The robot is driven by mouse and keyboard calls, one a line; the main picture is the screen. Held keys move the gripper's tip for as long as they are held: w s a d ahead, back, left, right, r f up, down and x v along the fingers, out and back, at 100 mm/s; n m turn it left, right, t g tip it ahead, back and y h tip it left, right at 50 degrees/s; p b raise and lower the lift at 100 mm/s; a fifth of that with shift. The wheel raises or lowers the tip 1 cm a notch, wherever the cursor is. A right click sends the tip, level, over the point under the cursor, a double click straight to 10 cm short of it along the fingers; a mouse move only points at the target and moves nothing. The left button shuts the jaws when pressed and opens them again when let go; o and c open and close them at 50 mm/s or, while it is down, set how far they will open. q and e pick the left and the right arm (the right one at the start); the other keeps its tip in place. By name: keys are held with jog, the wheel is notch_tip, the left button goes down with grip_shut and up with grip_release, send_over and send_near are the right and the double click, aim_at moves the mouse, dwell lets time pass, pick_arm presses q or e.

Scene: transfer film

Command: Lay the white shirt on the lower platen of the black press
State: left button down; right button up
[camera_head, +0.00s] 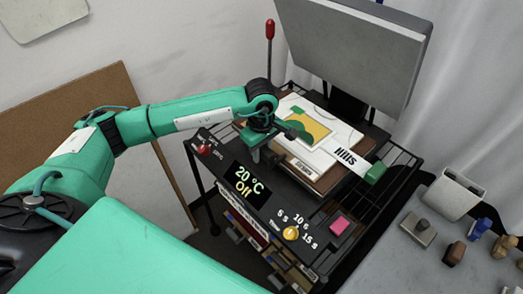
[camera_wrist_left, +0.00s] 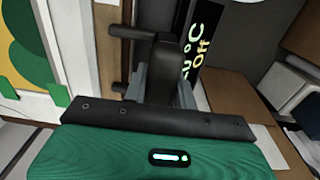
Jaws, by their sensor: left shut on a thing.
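The black press (camera_head: 215,160) stands in the middle of the head view, its grey upper platen (camera_head: 365,45) raised. A white flat piece (camera_head: 290,107) with a green and yellow print (camera_head: 308,128) lies over the lower platen; I cannot tell the shirt from any sheet on it. The print also shows at the left of the left wrist view (camera_wrist_left: 22,45). My left gripper (camera_head: 262,152) is at the near left edge of the platen. It is shut on a black handle-like part (camera_wrist_left: 165,55), beside the white piece. My right gripper is out of view.
A red-knobbed lever (camera_head: 270,30) stands behind the press. A grey table (camera_head: 400,270) at right holds a white holder (camera_head: 455,195) and several small stamps. A brown board (camera_head: 95,115) leans at left.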

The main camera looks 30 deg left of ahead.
pick_arm(q)
jog(key=shift+f, duration=0.1)
jog(key=c, duration=1)
grip_release()
jog(key=shift+c, duration=0.2)
notch_tip(320, 180, up, 14)
jog(key=b, duration=0.4)
jog(key=shift+s, duration=0.1)
